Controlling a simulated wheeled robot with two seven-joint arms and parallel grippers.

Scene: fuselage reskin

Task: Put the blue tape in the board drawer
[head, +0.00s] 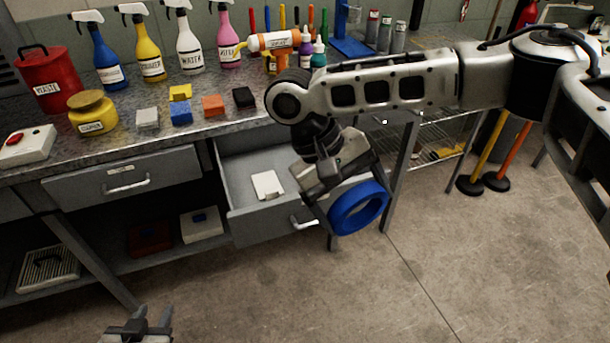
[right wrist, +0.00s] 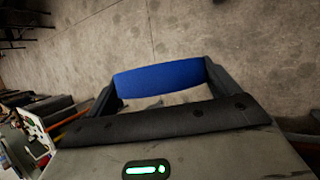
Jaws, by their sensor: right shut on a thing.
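The roll of blue tape (head: 358,207) is held in the air by my right gripper (head: 345,200), in front of the open drawer's right front corner. In the right wrist view the blue tape (right wrist: 160,79) shows as a blue band between the two fingers. The open drawer (head: 262,222) is pulled out under the bench and holds a white item (head: 267,185). Part of the drawer's inside is hidden by my right arm. My left gripper (head: 139,325) is at the bottom edge of the head view, low above the floor, fingers apart and empty.
A second drawer (head: 125,175) at the left is closed. The bench top (head: 210,124) carries spray bottles, a red waste can (head: 50,80), a yellow pot (head: 93,112) and several small blocks. A lower shelf holds boxes. The floor in front is clear.

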